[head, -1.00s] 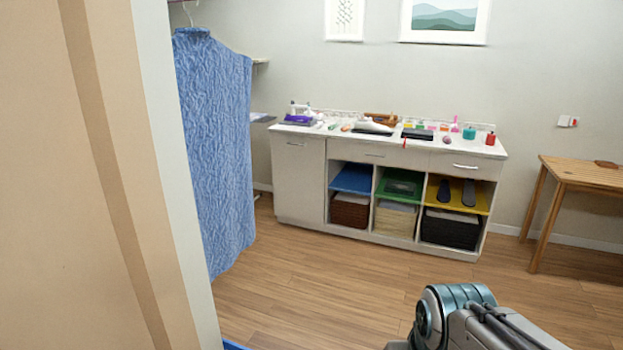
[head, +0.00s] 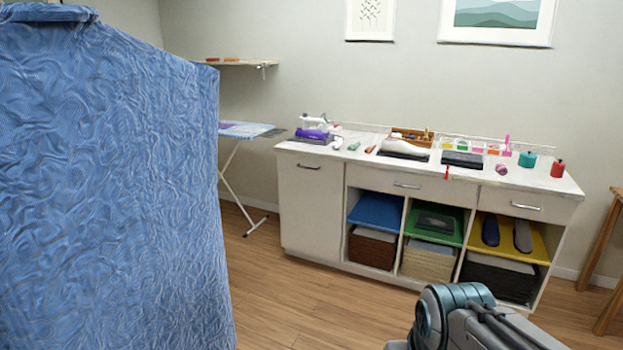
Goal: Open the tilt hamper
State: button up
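The white cabinet (head: 335,262) stands against the back wall. Its left end has a tall plain door front (head: 312,215) with a dark bar handle (head: 308,167) near the top; this looks like the tilt hamper, and it is closed. Part of my arm shows at the bottom right, well in front of the cabinet. My gripper is outside the view.
A large blue hanging cloth (head: 110,190) fills the left side, close to me. An ironing board (head: 240,130) stands behind it, left of the cabinet. A wooden table (head: 606,255) is at the right edge. Wooden floor (head: 300,310) before the cabinet is clear.

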aim_at(313, 189)
jog(key=u, duration=0.15)
jog(key=i, duration=1.75)
jog(key=u, duration=0.45)
jog(key=i, duration=2.4)
jog(key=u, duration=0.25)
